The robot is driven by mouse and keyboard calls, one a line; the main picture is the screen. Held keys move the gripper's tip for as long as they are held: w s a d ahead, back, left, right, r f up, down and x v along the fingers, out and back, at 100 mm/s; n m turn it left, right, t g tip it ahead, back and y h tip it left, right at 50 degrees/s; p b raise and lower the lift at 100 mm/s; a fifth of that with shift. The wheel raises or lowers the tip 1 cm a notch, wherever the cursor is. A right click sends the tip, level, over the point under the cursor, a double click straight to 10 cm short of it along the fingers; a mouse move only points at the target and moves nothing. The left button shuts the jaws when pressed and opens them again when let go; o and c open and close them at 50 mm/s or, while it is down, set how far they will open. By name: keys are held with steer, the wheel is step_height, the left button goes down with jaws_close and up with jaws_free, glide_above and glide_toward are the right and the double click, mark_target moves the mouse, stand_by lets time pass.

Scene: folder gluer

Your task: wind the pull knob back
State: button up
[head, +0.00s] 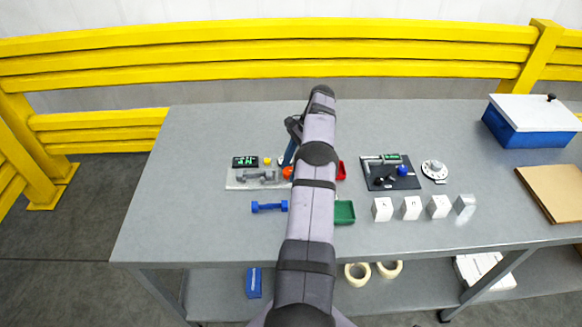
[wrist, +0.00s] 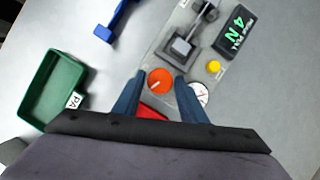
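The orange-red round knob (wrist: 159,80) with a white pointer line sits on the grey tester plate (wrist: 212,72) and also shows in the head view (head: 287,172). I take it for the pull knob. My gripper (wrist: 160,76) is above it, with its blue fingers apart, one on each side of the knob. I cannot tell whether they touch it. Beside the knob are a white dial (wrist: 199,94), partly behind the right finger, and a yellow button (wrist: 214,67). The display (wrist: 236,32) reads 4 N. A grey clamp fixture (wrist: 183,45) stands on the plate.
A blue dumbbell-shaped piece (head: 269,206) lies before the plate. A green tray (head: 344,212) and a partly hidden red tray (head: 341,170) are near my arm. A dark gauge plate (head: 391,181) and several white blocks (head: 411,208) stand right. The left table end is clear.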

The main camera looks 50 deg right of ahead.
steer(key=shift+r, duration=0.55)
step_height(320, 180, up, 9)
steer(key=p, duration=0.2)
